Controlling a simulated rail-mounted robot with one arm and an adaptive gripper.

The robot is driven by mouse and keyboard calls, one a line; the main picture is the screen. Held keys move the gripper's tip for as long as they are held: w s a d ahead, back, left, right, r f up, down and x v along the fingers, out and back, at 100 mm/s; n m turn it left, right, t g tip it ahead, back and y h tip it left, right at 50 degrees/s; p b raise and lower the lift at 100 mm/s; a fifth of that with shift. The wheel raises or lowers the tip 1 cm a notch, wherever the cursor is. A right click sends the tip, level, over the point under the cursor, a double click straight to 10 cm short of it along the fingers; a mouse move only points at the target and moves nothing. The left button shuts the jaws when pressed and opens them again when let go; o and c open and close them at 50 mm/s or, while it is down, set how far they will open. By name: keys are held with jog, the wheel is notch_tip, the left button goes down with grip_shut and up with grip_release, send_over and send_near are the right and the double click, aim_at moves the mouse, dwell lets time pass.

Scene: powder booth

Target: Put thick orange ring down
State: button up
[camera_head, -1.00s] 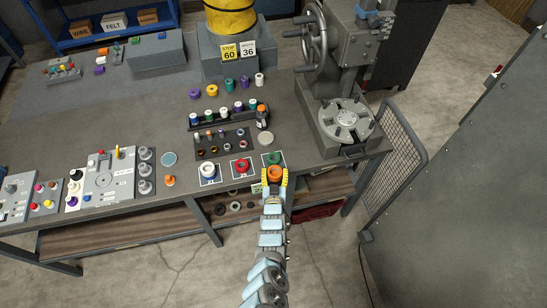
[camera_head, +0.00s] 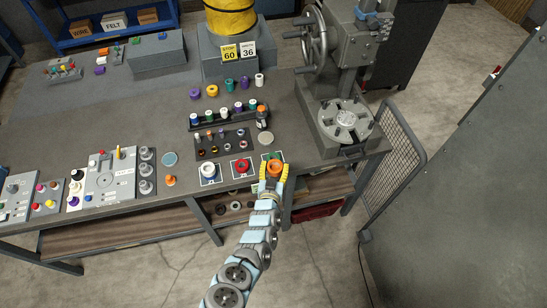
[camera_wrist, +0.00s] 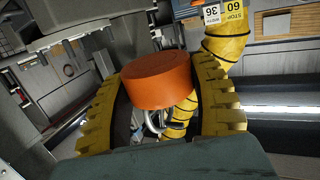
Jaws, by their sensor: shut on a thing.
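The thick orange ring (camera_head: 274,168) is held between the yellow fingers of my gripper (camera_head: 275,173) at the front edge of the bench. In the wrist view the ring (camera_wrist: 160,79) fills the gap between the ribbed yellow fingers, and its broad side shows. In the head view, a green ring (camera_head: 272,156) on a marked white square is partly hidden just behind the held ring. A red ring (camera_head: 241,166) and a white-and-blue ring (camera_head: 208,170) lie on marked squares to the left. I cannot tell the held ring's height above the bench.
A dark rack of small coloured pieces (camera_head: 222,143) stands behind the squares. A grey press with a round slotted table (camera_head: 346,121) is to the right. An orange peg (camera_head: 170,180) and control panels are to the left.

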aim_at(274, 164)
jog(key=shift+w+f+b, duration=0.4)
jog(key=shift+w+b, duration=0.25)
jog(key=shift+w, duration=0.05)
jog(key=shift+w+f+b, duration=0.35)
jog(key=shift+w+b, duration=0.3)
jog(key=w+f+b, duration=0.2)
jog(key=w+b, duration=0.1)
jog(key=b, duration=0.1)
jog(key=w+f+b, duration=0.3)
jog(key=b, duration=0.1)
jog(key=w+f+b, duration=0.2)
jog(key=w+b, duration=0.1)
jog(key=b, duration=0.1)
jog(key=shift+w+a+f+b, duration=0.1)
jog(key=shift+w+f+b, duration=0.05)
jog(key=shift+w+b, duration=0.25)
jog(key=shift+w+a+f+b, duration=0.1)
jog(key=shift+w+f+b, duration=0.1)
jog(key=shift+w+b, duration=0.15)
jog(key=shift+f, duration=0.1)
jog(key=shift+w+f+b, duration=0.35)
jog(key=shift+f+b, duration=0.1)
jog(key=shift+b, duration=0.3)
jog(key=shift+f+b, duration=0.65)
jog(key=shift+f, duration=0.55)
